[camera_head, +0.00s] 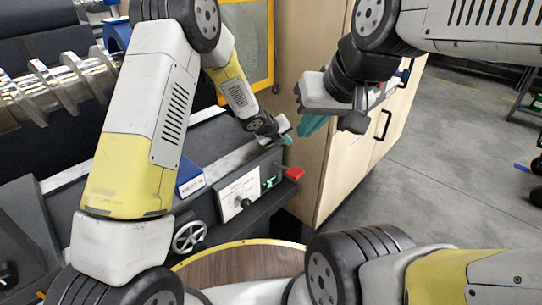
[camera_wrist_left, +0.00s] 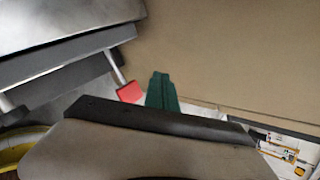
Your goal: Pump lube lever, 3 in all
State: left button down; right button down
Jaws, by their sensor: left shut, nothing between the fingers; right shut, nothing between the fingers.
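The lever that looks like the lube lever has a red block end (camera_head: 294,173) and sticks out at the right end of the dark machine's front. In the left wrist view its red end (camera_wrist_left: 130,92) sits on a pale rod, just left of my fingers. My left gripper (camera_head: 288,139) is shut and empty, above the red end in the head view and apart from it. Its teal fingers (camera_wrist_left: 161,92) are together in the wrist view. My right gripper (camera_head: 312,124) is shut and empty, raised in front of the wooden cabinet.
A white control panel (camera_head: 238,196) with a black knob is left of the lever, and a handwheel (camera_head: 189,236) is lower left. The wooden cabinet (camera_head: 305,75) stands close behind the lever. Large screw shafts (camera_head: 60,88) lie at left. Grey floor (camera_head: 450,170) is open at right.

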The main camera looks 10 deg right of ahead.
aim_at(289, 170)
pick_arm(q)
notch_tip(289, 170, down, 9)
jog(key=s, duration=0.1)
jog(key=shift+d+r, duration=0.15)
jog(key=shift+d, duration=0.25)
dwell(0.3)
dwell(2.0)
jog(key=shift+f, duration=0.45)
jog(key=shift+s+d+f, duration=0.1)
jog(key=shift+s+f, duration=0.05)
jog(key=shift+f, duration=0.6)
jog(key=shift+s+d+f, duration=0.1)
jog(key=shift+s+f, duration=0.05)
jog(key=shift+f, duration=0.55)
dwell(1.6)
jog(key=shift+r, duration=0.15)
jog(key=shift+w+a+r, duration=0.1)
jog(key=shift+w+r, duration=0.05)
jog(key=shift+r, duration=0.75)
jog(key=shift+w+a+r, duration=0.1)
jog(key=shift+r, duration=0.75)
